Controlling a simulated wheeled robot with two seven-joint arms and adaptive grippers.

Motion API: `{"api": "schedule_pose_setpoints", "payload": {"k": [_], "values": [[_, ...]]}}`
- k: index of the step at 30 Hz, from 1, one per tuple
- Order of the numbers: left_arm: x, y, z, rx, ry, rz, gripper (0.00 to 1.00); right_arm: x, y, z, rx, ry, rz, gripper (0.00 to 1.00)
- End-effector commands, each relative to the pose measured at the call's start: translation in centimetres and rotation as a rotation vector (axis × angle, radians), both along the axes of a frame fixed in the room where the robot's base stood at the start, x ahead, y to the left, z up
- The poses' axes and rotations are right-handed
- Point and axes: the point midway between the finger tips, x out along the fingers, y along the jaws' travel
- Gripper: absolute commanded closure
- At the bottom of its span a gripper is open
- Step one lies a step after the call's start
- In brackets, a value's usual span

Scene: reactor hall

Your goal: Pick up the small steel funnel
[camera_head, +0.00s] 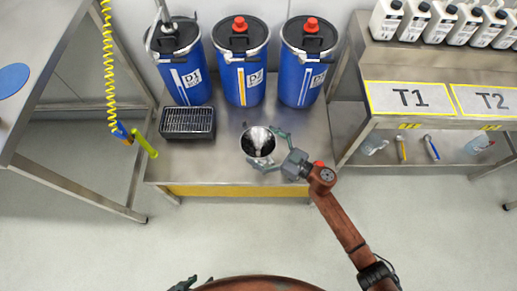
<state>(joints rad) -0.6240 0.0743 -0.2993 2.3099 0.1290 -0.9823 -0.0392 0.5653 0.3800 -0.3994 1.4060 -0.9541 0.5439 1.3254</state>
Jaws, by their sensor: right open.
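The small steel funnel (257,137) is on the low steel bench, in front of the blue drums. It looks shiny, with a dark area around it that may be a holder or its inside. My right gripper (264,149) reaches in from the right with its fingers spread, one behind and one in front of the funnel. I cannot tell whether the fingers touch it. Only a dark tip of my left gripper (184,284) shows at the bottom edge.
Blue drums (241,81) stand behind the funnel. A black grated tray (187,123) sits to its left. A right-hand table (430,75) carries white bottles and T1, T2 labels. The front floor is clear.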

Motion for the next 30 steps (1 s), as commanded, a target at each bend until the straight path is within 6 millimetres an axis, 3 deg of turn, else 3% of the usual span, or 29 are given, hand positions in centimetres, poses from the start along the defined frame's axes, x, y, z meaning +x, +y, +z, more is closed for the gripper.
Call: {"api": "schedule_pose_setpoints", "payload": {"k": [11, 30], "values": [[0.55, -0.43, -0.49, -0.013, -0.028, 0.005, 0.6, 0.47, 0.62, 0.12, -0.001, -0.001, -0.002, 0.01], [0.51, -0.45, -0.52, -0.013, -0.026, 0.005, 0.6, 0.45, 0.58, 0.04, -0.001, -0.001, -0.002, 0.45]]}}
